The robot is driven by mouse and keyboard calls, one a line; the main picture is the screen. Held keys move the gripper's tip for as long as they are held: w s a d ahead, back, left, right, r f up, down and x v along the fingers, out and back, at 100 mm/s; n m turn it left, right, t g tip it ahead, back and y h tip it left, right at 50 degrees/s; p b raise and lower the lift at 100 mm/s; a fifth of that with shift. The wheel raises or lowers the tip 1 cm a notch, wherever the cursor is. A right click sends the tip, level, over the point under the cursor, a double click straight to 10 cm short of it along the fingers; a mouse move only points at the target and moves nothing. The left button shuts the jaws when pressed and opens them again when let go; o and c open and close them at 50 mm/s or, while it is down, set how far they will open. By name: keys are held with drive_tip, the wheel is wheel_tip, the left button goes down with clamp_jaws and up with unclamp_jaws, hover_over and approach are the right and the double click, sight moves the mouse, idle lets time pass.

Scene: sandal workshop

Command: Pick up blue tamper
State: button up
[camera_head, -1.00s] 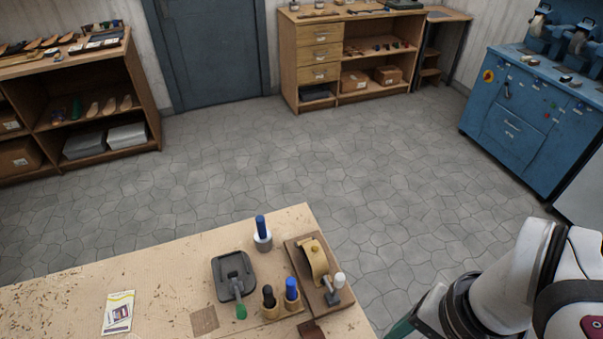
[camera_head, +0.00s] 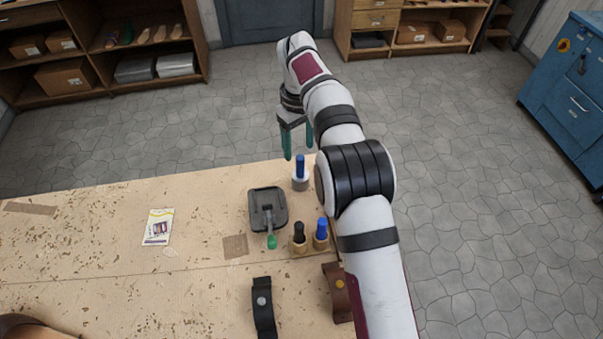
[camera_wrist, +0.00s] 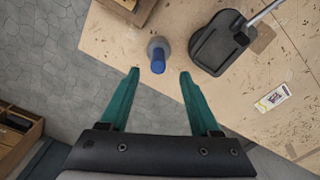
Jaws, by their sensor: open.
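A blue-handled piece with a round grey base (camera_head: 300,172) stands upright near the table's far edge. A second blue-handled piece (camera_head: 321,229) stands in a small wooden stand beside a black-handled one. I cannot tell for certain which is the blue tamper. My gripper (camera_head: 298,152) is open and empty, its teal fingers pointing down above the far edge. In the wrist view, the blue handle with the grey base (camera_wrist: 158,62) shows between and just beyond the fingertips (camera_wrist: 160,74). The fingers do not appear to touch it.
A dark grey tray-like tool (camera_head: 267,208) with a green-tipped handle lies left of the wooden stand (camera_head: 310,248). A card (camera_head: 158,227), a black strap (camera_head: 263,305) and a brown leather piece (camera_head: 337,292) lie on the table (camera_head: 110,245). The left side is mostly clear.

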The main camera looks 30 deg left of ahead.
sight(300, 157)
wheel_tip(300, 157, down, 7)
drive_tip(key=shift+w+d+f, duration=0.1)
drive_tip(key=shift+f, duration=0.1)
clamp_jaws()
idle(0.3)
